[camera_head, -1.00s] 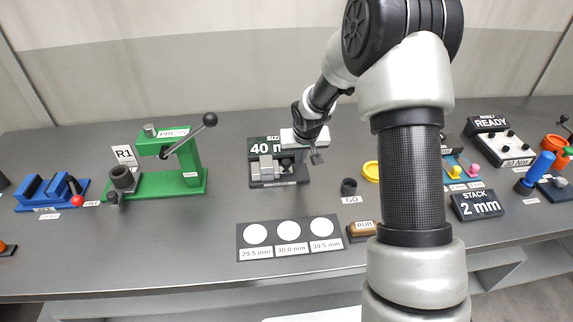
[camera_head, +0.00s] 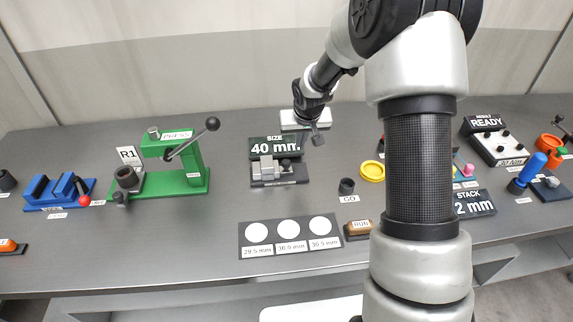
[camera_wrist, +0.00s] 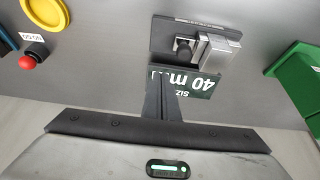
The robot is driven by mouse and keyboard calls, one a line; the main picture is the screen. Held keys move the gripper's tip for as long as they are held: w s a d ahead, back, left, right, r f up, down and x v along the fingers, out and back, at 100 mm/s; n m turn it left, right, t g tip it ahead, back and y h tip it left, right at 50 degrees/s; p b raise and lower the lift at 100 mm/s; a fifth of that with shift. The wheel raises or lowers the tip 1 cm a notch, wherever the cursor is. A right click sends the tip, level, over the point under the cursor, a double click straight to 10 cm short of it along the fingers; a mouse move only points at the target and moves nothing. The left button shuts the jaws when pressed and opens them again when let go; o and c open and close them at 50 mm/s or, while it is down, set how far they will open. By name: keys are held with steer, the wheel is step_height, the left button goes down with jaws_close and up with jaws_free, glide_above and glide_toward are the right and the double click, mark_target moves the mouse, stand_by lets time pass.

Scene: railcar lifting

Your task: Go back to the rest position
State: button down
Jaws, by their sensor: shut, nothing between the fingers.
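My gripper (camera_head: 317,138) is in the air at the right of the black "SIZE 40 mm" sign (camera_head: 275,148), above the table. It is shut with nothing held. In the wrist view its narrow dark fingers (camera_wrist: 160,98) are together in front of the sign, which appears upside down and partly covered by them. My arm covers part of the table on the right in the head view.
A grey measuring block (camera_head: 268,170) stands before the sign. A green press (camera_head: 172,165) and blue vise (camera_head: 58,192) are at left. A GO button (camera_head: 346,186), yellow ring (camera_head: 372,171) and RUN button (camera_head: 358,228) are near my arm. The "READY" box (camera_head: 490,140) is at right.

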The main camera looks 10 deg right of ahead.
steer(key=s+d+r+h, duration=0.1)
steer(key=s+d+r, duration=0.1)
steer(key=s+r, duration=1.7)
steer(key=s, duration=0.6)
steer(key=s+a+r+y, duration=0.1)
steer(key=s+r, duration=0.2)
steer(key=s, duration=0.7)
steer(key=shift+s+r, duration=0.25)
steer(key=shift+r, duration=0.05)
